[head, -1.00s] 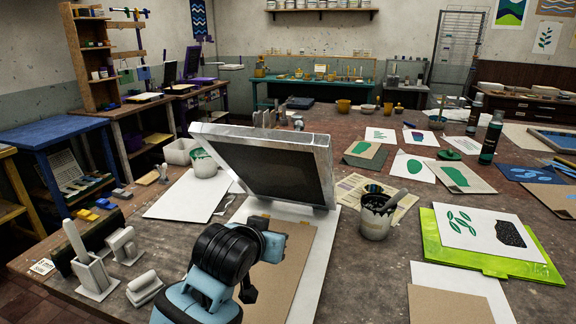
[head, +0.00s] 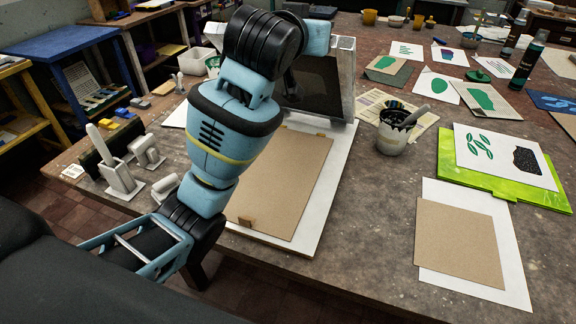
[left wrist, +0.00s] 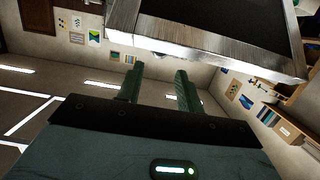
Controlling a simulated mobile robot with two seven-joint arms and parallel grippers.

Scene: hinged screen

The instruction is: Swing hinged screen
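The hinged screen, a pale metal frame (head: 346,70) around dark mesh (head: 318,85), stands tilted up at the back of its white base board (head: 333,185). A brown sheet (head: 295,180) lies flat on the board. My left arm crosses in front of the screen and hides its left part. In the head view I cannot make out the left fingertips. In the left wrist view my left gripper (left wrist: 160,84) is open, with nothing between its fingers. The screen's metal edge (left wrist: 215,55) is close to the fingers there; I see no grip on it. My right gripper is not in view.
An ink pot (head: 395,135) with a spatula stands right of the screen. A green board (head: 510,180) with a print and a brown sheet (head: 460,240) on white paper lie further right. Grey tools (head: 120,178) stand at the left table edge.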

